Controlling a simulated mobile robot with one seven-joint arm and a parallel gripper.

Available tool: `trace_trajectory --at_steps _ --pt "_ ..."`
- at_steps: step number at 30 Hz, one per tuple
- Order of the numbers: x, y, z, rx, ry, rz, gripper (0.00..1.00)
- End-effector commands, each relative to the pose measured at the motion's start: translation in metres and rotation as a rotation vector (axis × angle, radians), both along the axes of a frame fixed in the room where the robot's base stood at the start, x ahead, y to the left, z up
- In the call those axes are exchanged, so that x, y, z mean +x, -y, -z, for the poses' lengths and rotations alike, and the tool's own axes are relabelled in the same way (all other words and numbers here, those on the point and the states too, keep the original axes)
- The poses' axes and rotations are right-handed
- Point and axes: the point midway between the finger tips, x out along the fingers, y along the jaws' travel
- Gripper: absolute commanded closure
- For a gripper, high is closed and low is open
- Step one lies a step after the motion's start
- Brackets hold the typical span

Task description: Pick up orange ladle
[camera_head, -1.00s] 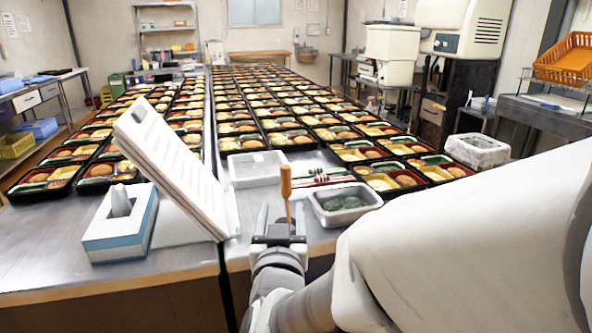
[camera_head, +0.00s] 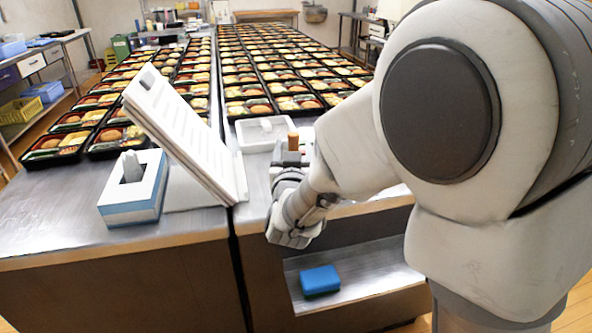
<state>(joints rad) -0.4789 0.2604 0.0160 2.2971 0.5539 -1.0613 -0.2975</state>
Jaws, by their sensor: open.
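The orange ladle (camera_head: 293,141) stands upright near the front of the steel table. Only the top part of its orange-brown handle shows; the lower part is hidden behind my gripper. My gripper (camera_head: 293,158) is open at the ladle, with the handle showing between or just beyond its fingers. I cannot tell whether the fingers touch it.
Rows of black bento trays (camera_head: 245,108) fill the table behind. A white bin (camera_head: 258,135) stands just behind the ladle. A blue sponge (camera_head: 320,280) lies on the lower shelf.

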Motion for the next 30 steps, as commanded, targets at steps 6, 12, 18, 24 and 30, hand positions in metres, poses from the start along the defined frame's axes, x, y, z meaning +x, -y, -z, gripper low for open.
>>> trace_trajectory --at_steps 6,12,18,24,30 --pt "0.0151 -0.0003 0.0006 0.000 -0.001 -0.001 0.37" --pt "0.0147 -0.0006 0.0003 0.000 -0.001 -0.001 0.43" --pt "0.0145 -0.0006 0.0002 0.000 -0.001 -0.001 0.79" --pt "0.0144 -0.0007 0.0002 0.000 -0.001 -0.002 1.00" --pt "0.0144 -0.0007 0.0002 0.000 -0.001 -0.002 1.00"
